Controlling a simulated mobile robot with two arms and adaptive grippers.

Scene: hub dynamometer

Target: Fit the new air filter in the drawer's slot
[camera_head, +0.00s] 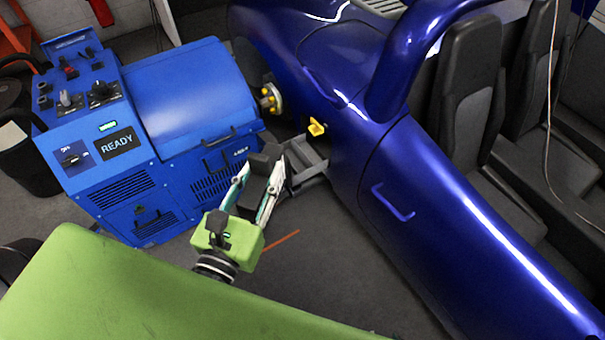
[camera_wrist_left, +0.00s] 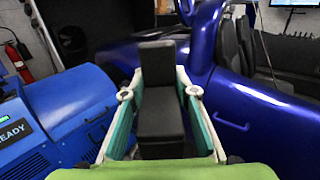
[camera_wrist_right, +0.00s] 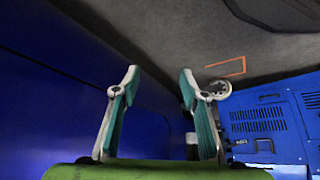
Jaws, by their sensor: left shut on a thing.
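My left gripper (camera_head: 266,174) is shut on a dark grey block, seen between its fingers in the left wrist view (camera_wrist_left: 160,95). The block looks like the air filter, but its details are too plain to be sure. It is held up beside a grey open-topped tray (camera_head: 308,168), which looks like the drawer, between the blue machine and the car. The gripper and block partly hide the tray; its slot is not clearly visible. My right gripper (camera_wrist_right: 158,85) is open and empty in the right wrist view, outside the head view.
The blue dynamometer (camera_head: 190,85) with a READY display stands left. The glossy blue car (camera_head: 440,210) fills the right. A yellow part (camera_head: 317,128) projects at the car's side above the tray. Dark floor with an orange mark (camera_head: 281,240) lies below.

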